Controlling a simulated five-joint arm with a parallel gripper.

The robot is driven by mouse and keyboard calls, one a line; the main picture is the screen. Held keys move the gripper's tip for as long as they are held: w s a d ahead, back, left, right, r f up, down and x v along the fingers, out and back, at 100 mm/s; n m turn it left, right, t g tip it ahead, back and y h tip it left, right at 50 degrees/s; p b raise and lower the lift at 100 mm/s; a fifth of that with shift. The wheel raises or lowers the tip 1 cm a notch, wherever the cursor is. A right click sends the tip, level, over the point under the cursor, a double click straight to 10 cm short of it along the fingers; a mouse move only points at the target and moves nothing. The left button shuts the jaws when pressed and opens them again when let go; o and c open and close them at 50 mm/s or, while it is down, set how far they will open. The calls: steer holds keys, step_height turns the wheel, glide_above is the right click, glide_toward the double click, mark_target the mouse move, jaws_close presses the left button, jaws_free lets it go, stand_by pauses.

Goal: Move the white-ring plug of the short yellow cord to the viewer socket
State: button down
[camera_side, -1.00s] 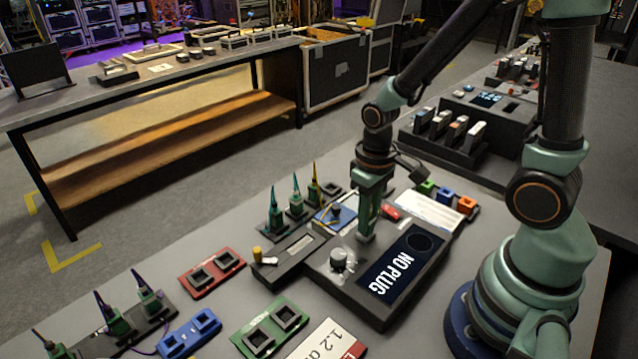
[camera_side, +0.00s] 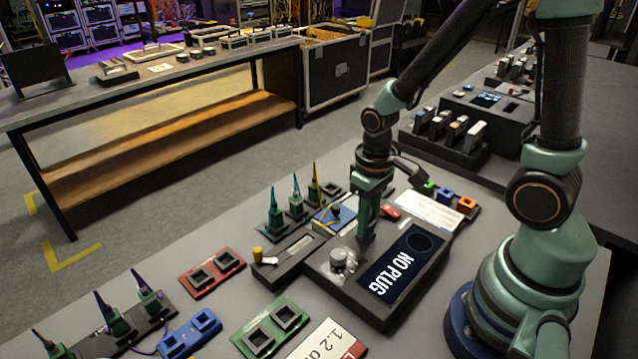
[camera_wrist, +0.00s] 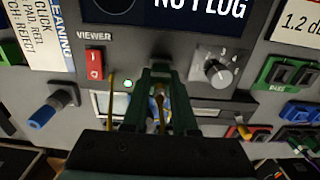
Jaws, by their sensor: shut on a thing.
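My gripper (camera_side: 367,233) points down at the back left edge of the viewer (camera_side: 345,290), a dark box whose screen reads "NO PLUG". In the wrist view my green fingers (camera_wrist: 160,90) are shut on a plug, with a thin yellow-tan piece (camera_wrist: 159,98) showing between them. The plug's ring colour cannot be made out. The viewer socket is not visible; my fingers cover that part of the panel. I cannot tell whether the plug touches the viewer. A red switch (camera_wrist: 95,64) under the "VIEWER" label and a lit green lamp (camera_wrist: 127,84) are beside my fingers.
A grey knob (camera_wrist: 215,71) stands on the viewer, right of my fingers in the wrist view. Upright green plugs with pointed tips (camera_side: 296,205) stand behind. Red (camera_side: 212,271), green (camera_side: 270,326) and blue (camera_side: 189,333) socket blocks lie to the left.

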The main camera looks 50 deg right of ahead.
stand_by(0.6)
steer(key=c, duration=0.6)
jaws_free()
steer(key=shift+f, duration=0.1)
steer(key=shift+r, duration=2.55)
steer(key=shift+r, duration=2)
